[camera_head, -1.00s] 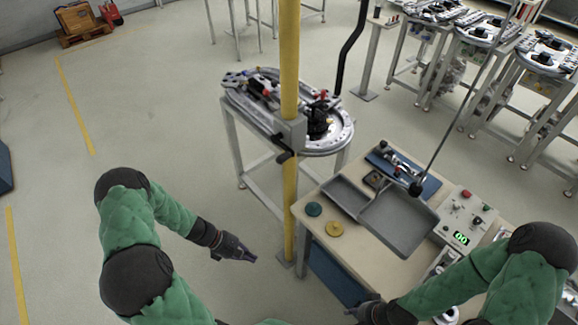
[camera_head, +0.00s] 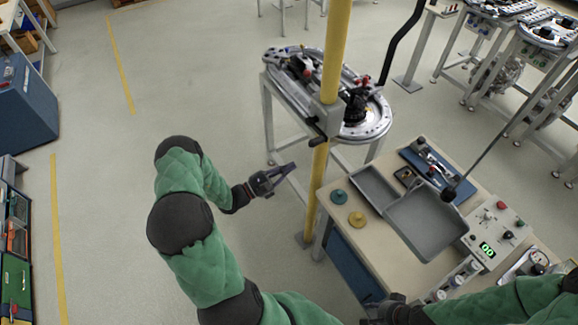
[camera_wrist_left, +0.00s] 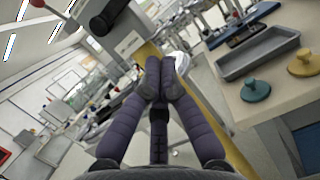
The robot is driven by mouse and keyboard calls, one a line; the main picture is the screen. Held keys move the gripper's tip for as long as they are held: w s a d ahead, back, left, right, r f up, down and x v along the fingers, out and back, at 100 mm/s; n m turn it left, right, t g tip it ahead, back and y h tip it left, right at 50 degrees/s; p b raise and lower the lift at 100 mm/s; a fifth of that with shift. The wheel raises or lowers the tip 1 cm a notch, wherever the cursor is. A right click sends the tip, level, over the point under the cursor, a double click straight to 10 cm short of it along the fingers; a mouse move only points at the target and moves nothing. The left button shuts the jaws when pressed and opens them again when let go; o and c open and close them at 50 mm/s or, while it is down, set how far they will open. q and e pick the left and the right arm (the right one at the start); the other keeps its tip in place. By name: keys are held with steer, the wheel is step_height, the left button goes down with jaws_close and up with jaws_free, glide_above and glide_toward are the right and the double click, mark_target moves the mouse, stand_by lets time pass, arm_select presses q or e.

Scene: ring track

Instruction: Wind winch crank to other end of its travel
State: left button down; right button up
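The winch (camera_head: 327,115) is a grey box on a yellow post (camera_head: 336,60), and it also shows at the top of the left wrist view (camera_wrist_left: 122,38). Its dark crank (camera_head: 318,142) sits low on the box's left side. My left gripper (camera_head: 290,168) is just left of the post, a little below and left of the crank, apart from it. In the left wrist view its fingertips (camera_wrist_left: 160,72) meet with nothing between them. My right gripper (camera_head: 378,312) is at the bottom edge by the workbench; its fingers are not clear.
A workbench (camera_head: 370,255) with grey trays (camera_head: 425,222), a green knob (camera_head: 338,196), a yellow knob (camera_head: 357,218) and a control panel (camera_head: 490,230) stands right of the post. A ring track table (camera_head: 380,120) stands behind it.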

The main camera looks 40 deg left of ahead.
arm_select(q)
steer(key=w+d+r+p, duration=0.2)
steer(key=w+d+r, duration=0.2)
steer(key=w+r, duration=0.1)
steer(key=shift+w+r, duration=0.3)
steer(key=shift+w, duration=0.15)
steer(key=shift+s+d+r+n+p, duration=0.1)
steer(key=shift+r+n+p, duration=0.25)
steer(key=shift+n, duration=0.15)
steer(key=shift+r+n+y, duration=0.25)
steer(key=shift+n+y, duration=0.15)
